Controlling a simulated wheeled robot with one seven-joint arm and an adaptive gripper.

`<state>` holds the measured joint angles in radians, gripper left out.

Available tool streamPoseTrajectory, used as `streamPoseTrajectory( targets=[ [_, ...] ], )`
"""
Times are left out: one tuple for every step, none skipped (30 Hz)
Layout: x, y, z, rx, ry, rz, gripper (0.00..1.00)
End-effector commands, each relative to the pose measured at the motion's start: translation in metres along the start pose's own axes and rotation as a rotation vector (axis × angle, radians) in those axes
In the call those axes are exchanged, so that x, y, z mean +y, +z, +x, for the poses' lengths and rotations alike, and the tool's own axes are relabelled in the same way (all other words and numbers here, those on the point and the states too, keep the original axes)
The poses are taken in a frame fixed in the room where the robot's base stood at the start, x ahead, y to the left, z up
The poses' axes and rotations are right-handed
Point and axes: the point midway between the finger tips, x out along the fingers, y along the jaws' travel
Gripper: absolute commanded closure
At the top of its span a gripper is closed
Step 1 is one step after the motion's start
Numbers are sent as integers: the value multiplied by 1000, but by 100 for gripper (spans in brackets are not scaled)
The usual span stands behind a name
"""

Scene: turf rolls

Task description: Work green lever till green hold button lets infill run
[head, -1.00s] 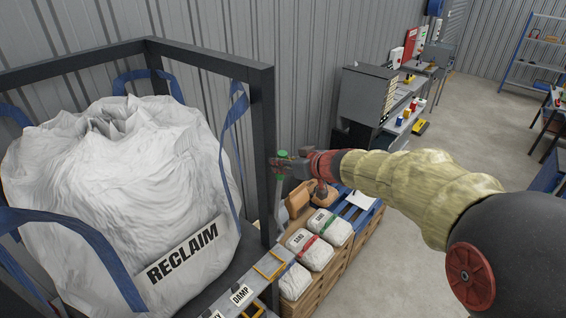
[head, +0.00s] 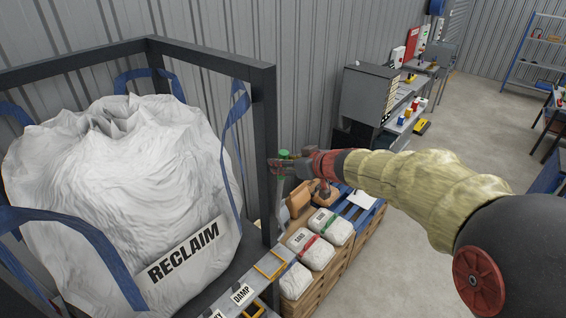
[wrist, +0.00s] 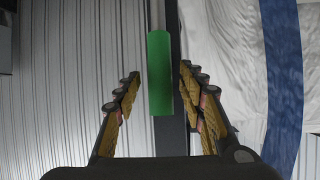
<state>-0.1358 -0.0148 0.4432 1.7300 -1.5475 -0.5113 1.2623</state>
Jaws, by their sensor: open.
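The green lever grip (wrist: 160,88) is a bright green upright cylinder on a pale rod, in the middle of the wrist view. My gripper (wrist: 159,74) is open, with its yellow-padded fingers on either side of the grip. A gap shows between the grip and each finger, the right one being narrower. In the head view the grip's green top (head: 284,154) shows at my gripper (head: 279,165); the gripper hides much of the rest. I cannot make out a green hold button in either view.
A dark frame (head: 263,130) holding a white RECLAIM bag (head: 120,185) with blue straps stands close left of my gripper. White sacks (head: 318,254) on a pallet lie below.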

Motion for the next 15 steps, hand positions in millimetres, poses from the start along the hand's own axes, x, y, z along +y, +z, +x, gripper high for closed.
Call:
streamPoseTrajectory(
  targets=[
    [1, -1, -7, 2, 2, 0, 60],
    [1, -1, -11, 2, 3, 0, 60],
    [2, -1, -18, 2, 4, -1, 60],
    [1, -1, -24, 2, 4, -2, 60],
    [1, -1, -30, 3, 4, -1, 60],
    [1, -1, -38, 3, 3, 0, 60],
    [1, -1, -45, 2, 4, -1, 60],
    [2, -2, -52, 3, 5, -1, 60],
    [1, -1, -60, 2, 4, -1, 60],
    [1, -1, -66, 2, 3, -1, 60],
    [1, -1, -72, 3, 3, 0, 60],
    [1, -1, -79, 2, 4, -1, 60],
    [1, -1, -84, 1, 4, -2, 60],
    [1, 0, -88, 1, 3, -1, 60],
    [1, 0, -94, 2, 2, 0, 60]
  ],
)
